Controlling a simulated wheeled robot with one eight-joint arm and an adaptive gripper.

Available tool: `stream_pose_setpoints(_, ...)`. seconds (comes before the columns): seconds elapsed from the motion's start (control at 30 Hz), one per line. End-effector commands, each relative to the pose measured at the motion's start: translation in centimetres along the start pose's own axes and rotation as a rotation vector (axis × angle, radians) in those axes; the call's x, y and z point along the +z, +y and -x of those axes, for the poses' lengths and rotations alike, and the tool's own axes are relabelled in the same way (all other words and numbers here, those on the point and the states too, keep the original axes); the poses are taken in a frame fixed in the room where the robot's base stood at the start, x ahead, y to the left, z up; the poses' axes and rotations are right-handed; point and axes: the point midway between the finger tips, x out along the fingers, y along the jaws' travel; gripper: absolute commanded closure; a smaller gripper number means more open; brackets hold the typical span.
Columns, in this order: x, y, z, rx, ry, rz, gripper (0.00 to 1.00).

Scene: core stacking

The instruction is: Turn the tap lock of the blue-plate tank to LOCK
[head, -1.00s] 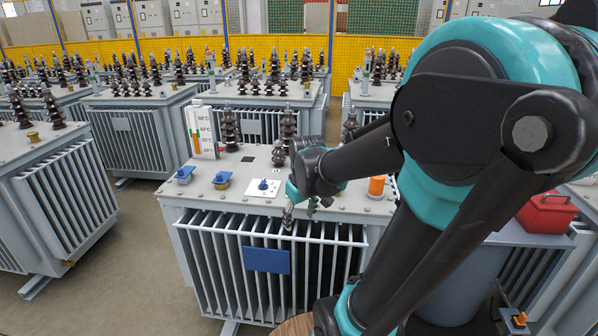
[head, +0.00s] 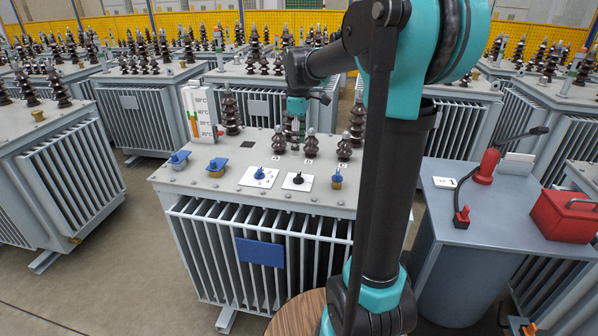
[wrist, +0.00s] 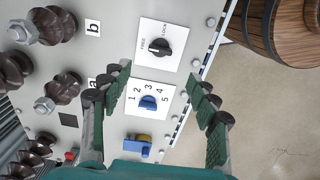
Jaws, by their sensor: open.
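The tank with the blue plate (head: 260,253) stands in the middle of the head view. Its tap lock is a black knob (head: 298,179) on a white plate on the lid's front part. In the wrist view the black knob (wrist: 155,48) sits between the words FREE and LOCK; its mark seems to be on the FREE side, but is small. A blue knob (wrist: 148,103) on a plate numbered 1 to 5 is beside it. My gripper (wrist: 162,88) is open and empty, apart from both knobs. In the head view it (head: 297,128) hangs above the lid, behind the plates, among the bushings.
Dark bushings (head: 311,145) stand on the lid behind the lock, with a gauge (head: 199,112) at the back left. Blue-handled valves (head: 217,167) are to the left. A grey cabinet (head: 470,260) with a red box (head: 565,215) stands right. A barrel (wrist: 283,25) shows in the wrist view.

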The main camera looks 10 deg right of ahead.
Motion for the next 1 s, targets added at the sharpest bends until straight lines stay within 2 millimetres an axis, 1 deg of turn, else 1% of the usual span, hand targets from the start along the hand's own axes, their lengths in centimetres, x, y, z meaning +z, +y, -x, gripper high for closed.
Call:
stream_pose_setpoints(0.03, 0.0, 0.0, -1.1, 0.0, 0.0, 0.0, 0.4)
stream_pose_setpoints(0.3, 0.0, 0.1, -6.4, 0.0, 0.0, -0.001, 0.4)
stream_pose_setpoints(0.5, 0.0, 0.0, -9.4, 0.0, 0.0, -0.001, 0.4)
stream_pose_setpoints(0.6, 0.0, 0.0, -10.3, 0.0, 0.0, -0.001, 0.4)
stream_pose_setpoints(0.7, 0.0, 0.0, -10.8, 0.0, 0.0, -0.001, 0.4)
stream_pose_setpoints(1.0, 0.0, 0.0, -11.1, 0.0, 0.0, -0.001, 0.4)
